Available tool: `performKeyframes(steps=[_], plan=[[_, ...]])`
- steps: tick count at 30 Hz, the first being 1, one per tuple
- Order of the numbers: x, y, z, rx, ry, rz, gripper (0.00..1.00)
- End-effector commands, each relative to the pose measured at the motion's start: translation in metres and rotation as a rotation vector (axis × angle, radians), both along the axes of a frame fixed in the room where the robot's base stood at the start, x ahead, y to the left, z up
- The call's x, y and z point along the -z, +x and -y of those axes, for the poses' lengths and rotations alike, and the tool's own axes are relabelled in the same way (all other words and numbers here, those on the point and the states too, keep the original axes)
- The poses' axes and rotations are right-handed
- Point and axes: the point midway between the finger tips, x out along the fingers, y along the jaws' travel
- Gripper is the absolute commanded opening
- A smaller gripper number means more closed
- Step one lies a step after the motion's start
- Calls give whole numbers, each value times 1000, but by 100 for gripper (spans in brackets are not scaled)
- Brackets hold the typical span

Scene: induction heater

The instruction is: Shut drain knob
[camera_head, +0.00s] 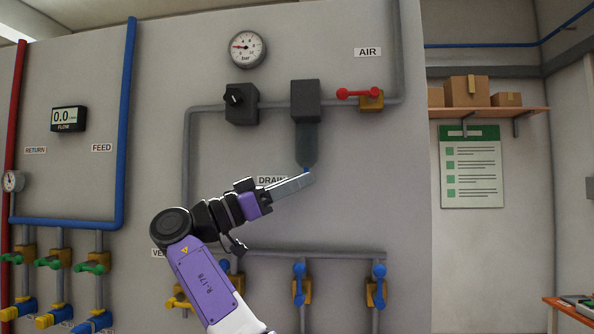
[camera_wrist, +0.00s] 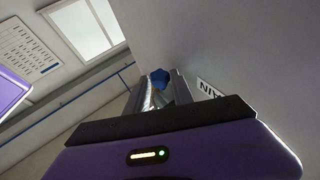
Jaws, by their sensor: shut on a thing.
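The drain knob is a small blue knob at the lower end of the dark filter bowl (camera_head: 307,144), beside the DRAIN label (camera_head: 271,181). In the wrist view the blue knob (camera_wrist: 160,77) shows between the far ends of the two metal fingers. In the head view the fingers cover most of it. My gripper (camera_head: 306,178) reaches in from the lower left, just under the bowl. It is shut on the knob, and it also shows in the wrist view (camera_wrist: 159,92).
Above the bowl is a dark block (camera_head: 305,100) on a grey pipe. A black regulator knob (camera_head: 234,97) is to its left, and a red-handled AIR valve (camera_head: 358,94) to its right. Blue-handled valves (camera_head: 299,284) line the pipe below. The wall right of the bowl is clear.

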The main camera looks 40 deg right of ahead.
Motion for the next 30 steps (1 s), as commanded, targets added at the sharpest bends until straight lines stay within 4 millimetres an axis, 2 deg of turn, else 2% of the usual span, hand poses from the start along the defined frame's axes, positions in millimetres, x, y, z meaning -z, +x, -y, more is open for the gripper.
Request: performKeyframes(steps=[1,12,29,30], plan=[[-4,1,0,22,1,-3,0],[-2,2,2,121,2,1,0],[1,2,2,140,2,2,0],[1,2,3,140,2,2,33]])
